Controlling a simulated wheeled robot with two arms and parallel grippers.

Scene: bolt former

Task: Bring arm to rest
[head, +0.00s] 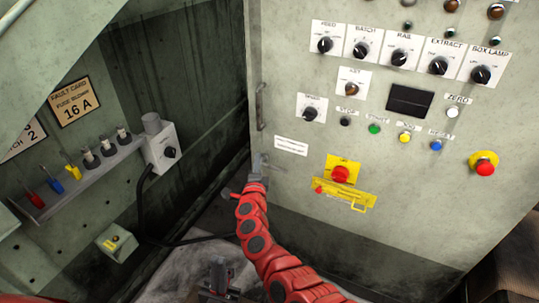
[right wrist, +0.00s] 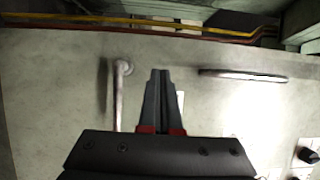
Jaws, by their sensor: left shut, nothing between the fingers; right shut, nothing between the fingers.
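My right gripper (head: 258,168) is at the end of the red arm, close to the grey cabinet door near its left edge. In the right wrist view its two dark fingers (right wrist: 161,75) are together with nothing between them. A metal lever handle (right wrist: 120,90) is beside the fingers on the left, with a visible gap. A dark gripper (head: 219,268), which appears to be my left one, is low in the head view. It is shut, and its lower part is cut off by the frame edge.
The cabinet door (head: 300,205) carries knobs, buttons and a yellow latch with a red knob (head: 340,174). A bar handle (head: 261,105) is above my right gripper. A shelf (head: 85,180) with coloured plugs and a switch box (head: 160,148) with a black cable are left.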

